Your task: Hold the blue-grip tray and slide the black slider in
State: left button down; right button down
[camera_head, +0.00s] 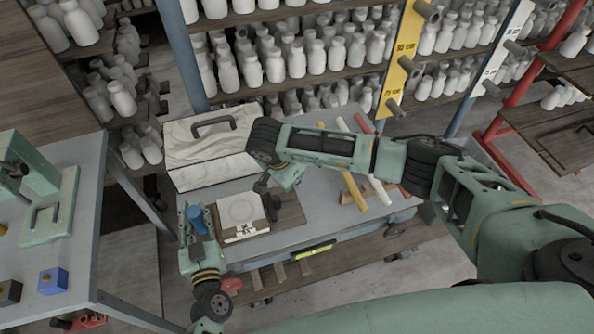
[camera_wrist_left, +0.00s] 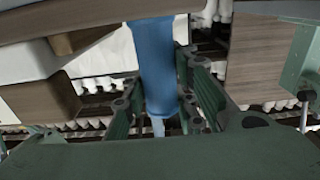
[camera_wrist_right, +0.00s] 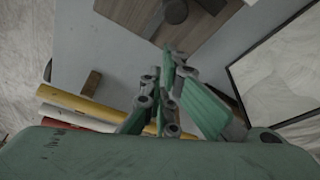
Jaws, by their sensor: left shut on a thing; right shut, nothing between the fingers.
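The blue grip (camera_head: 198,220) sticks out at the left side of the tray (camera_head: 238,209), a wooden piece with a pale top on the table. My left gripper (camera_head: 193,223) is shut on the blue grip, which also fills the middle of the left wrist view (camera_wrist_left: 155,70). A dark upright piece (camera_head: 271,205), apparently the black slider, stands at the tray's right side; a dark round piece (camera_wrist_right: 175,10) shows at the top of the right wrist view. My right gripper (camera_head: 264,186) is shut and empty, just above and apart from it. The slider's lower part is hidden.
A white case (camera_head: 205,140) with a dark handle stands behind the tray. Yellow, white and red bars (camera_head: 352,190) lie to the right on the grey table (camera_head: 315,215). A yellow level (camera_head: 308,251) is at the front edge. Shelves of white bottles stand behind.

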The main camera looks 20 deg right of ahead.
aim_at(274, 203)
pick_arm(q)
jog(key=shift+s+f, duration=0.15)
jog(key=shift+f, duration=0.25)
pick_arm(e)
jog(key=shift+s+a, duration=0.3)
jog(key=shift+a, duration=0.2)
jog(key=shift+s+a, duration=0.25)
jog(key=shift+a, duration=0.2)
pick_arm(q)
jog(key=shift+d, duration=0.1)
pick_arm(e)
jog(key=shift+a, duration=0.65)
